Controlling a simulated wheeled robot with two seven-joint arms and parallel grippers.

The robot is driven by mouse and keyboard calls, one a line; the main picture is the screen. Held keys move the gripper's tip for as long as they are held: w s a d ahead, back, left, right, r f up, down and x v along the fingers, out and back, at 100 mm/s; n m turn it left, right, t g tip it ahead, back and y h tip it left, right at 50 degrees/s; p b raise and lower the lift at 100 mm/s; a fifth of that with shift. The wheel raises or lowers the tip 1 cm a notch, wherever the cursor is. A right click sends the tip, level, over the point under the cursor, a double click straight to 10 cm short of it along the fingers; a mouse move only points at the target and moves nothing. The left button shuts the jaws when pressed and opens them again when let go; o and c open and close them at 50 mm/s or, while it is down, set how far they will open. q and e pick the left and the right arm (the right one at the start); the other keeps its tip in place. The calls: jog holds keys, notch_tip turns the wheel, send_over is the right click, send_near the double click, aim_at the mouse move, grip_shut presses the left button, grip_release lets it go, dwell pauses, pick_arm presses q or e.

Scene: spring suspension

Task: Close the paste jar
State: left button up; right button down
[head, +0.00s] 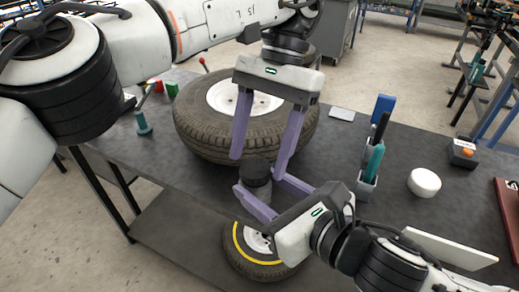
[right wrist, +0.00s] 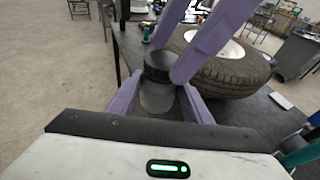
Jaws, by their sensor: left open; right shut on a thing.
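The paste jar is a dark grey cylinder (head: 258,190) between the fingers of my right gripper (head: 262,190), near the table's front edge. In the right wrist view its grey body (right wrist: 157,97) stands roughly upright between those purple fingers. A black lid (right wrist: 158,66) is at its top; whether it is fully seated cannot be told. My left gripper (head: 259,162) is open, its fingers pointing down on either side of the lid. In the right wrist view its fingers (right wrist: 172,60) come down at the lid from the upper right. The fingers hide part of the jar.
A large tyre (head: 205,140) lies on the dark table just behind the jar. Right of it are a holder with pens (head: 367,190), a white round object (head: 424,183) and an orange-button box (head: 463,152). A smaller tyre (head: 240,265) sits on the lower shelf.

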pick_arm(q)
notch_tip(320, 180, up, 4)
jog(key=shift+r, duration=0.1)
jog(key=shift+c, duration=0.4)
